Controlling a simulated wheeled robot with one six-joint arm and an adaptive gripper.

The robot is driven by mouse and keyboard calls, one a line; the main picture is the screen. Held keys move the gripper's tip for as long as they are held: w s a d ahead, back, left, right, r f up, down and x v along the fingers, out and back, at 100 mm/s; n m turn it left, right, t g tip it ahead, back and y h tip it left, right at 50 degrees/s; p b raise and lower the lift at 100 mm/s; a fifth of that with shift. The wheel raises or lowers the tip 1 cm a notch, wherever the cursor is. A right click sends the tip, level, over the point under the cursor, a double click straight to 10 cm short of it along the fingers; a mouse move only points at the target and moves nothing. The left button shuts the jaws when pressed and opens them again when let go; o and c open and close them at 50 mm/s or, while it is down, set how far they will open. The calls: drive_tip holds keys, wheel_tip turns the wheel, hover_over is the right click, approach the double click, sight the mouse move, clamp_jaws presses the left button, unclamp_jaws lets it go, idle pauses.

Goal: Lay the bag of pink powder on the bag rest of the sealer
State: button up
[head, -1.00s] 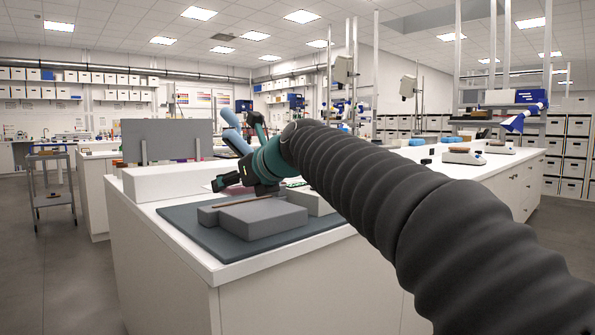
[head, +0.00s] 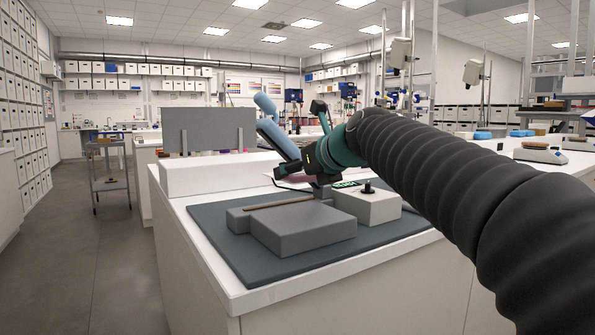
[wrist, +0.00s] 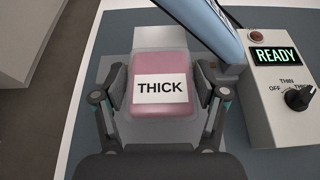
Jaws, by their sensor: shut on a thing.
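The bag of pink powder (wrist: 160,65) has a clear film margin and a white label reading THICK. In the wrist view it lies between the two fingers of my gripper (wrist: 160,84), which is shut on it. In the head view my gripper (head: 314,165) is above the back of the sealer, and the bag is mostly hidden. The sealer has a low grey block (head: 304,232) in front, apparently the bag rest, and a brown strip (head: 280,202) behind it. Its raised blue lever (head: 278,138) also shows in the wrist view (wrist: 205,25).
The sealer's control box (head: 366,207) stands right of the block, with a lit READY display (wrist: 277,57) and a black knob (wrist: 299,97). A dark mat (head: 285,270) lies under them. A white ledge (head: 215,174) and grey panel (head: 210,130) stand behind.

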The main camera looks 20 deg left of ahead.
sight(298, 213)
drive_tip(key=shift+f+b, duration=1.65)
drive_tip(key=shift+f, duration=1.05)
drive_tip(key=shift+f+b, duration=0.45)
drive_tip(key=shift+f, duration=0.35)
drive_tip(key=o, duration=1.2)
drive_tip(key=shift+r, duration=0.1)
wheel_tip(298, 213, up, 3)
drive_tip(key=p, duration=0.3)
drive_tip(key=shift+p, duration=0.3)
drive_tip(key=shift+r+p, duration=0.35)
drive_tip(key=shift+r, duration=1.05)
